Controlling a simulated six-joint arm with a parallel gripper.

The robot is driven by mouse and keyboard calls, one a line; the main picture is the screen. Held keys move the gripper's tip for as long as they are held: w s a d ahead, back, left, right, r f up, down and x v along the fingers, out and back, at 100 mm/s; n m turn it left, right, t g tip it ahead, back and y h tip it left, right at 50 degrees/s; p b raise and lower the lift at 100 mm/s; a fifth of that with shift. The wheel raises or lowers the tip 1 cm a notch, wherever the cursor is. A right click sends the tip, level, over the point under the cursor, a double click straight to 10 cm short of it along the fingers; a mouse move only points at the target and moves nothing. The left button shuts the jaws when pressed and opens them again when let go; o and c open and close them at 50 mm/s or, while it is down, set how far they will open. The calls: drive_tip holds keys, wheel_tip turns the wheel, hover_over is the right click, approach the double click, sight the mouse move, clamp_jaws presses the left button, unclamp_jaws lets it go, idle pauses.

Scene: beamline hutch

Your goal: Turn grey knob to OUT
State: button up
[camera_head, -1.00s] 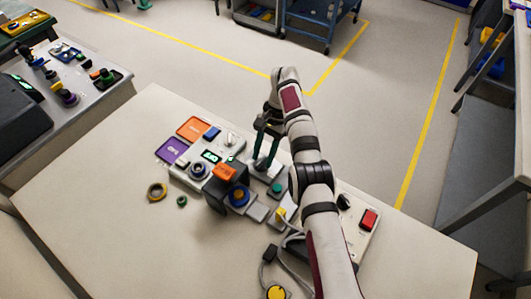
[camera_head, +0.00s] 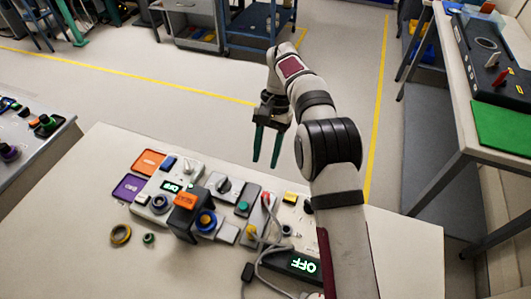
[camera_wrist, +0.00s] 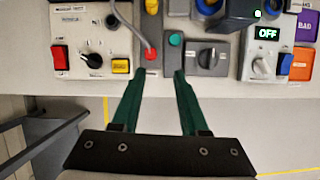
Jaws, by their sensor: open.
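A paler knob (camera_wrist: 262,67) sits below the OFF display (camera_wrist: 267,33), and also shows in the head view (camera_head: 188,167). My gripper (camera_head: 267,163) is open and empty, fingers pointing down, apart from the panels. In the wrist view its green fingertips (camera_wrist: 160,73) are left of and below the dark grey knob.
A red-tipped lever (camera_wrist: 150,53) stands near the fingertips. A black knob (camera_wrist: 92,61), red button (camera_wrist: 60,57) and yellow button (camera_wrist: 121,66) are to the left. The table's left front is mostly clear.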

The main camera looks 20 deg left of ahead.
sight(221, 183)
drive_tip(key=s+a+r+t, duration=0.2)
drive_tip(key=a, duration=0.4)
drive_tip(key=s+a+r+t, duration=0.2)
drive_tip(key=s+a, duration=0.1)
drive_tip(key=a, duration=0.2)
drive_tip(key=shift+t, duration=0.3)
drive_tip(key=f, duration=1.5)
drive_tip(key=shift+w+a+f, duration=0.1)
drive_tip(key=shift+w+a, duration=0.1)
drive_tip(key=shift+a, duration=0.1)
clamp_jaws()
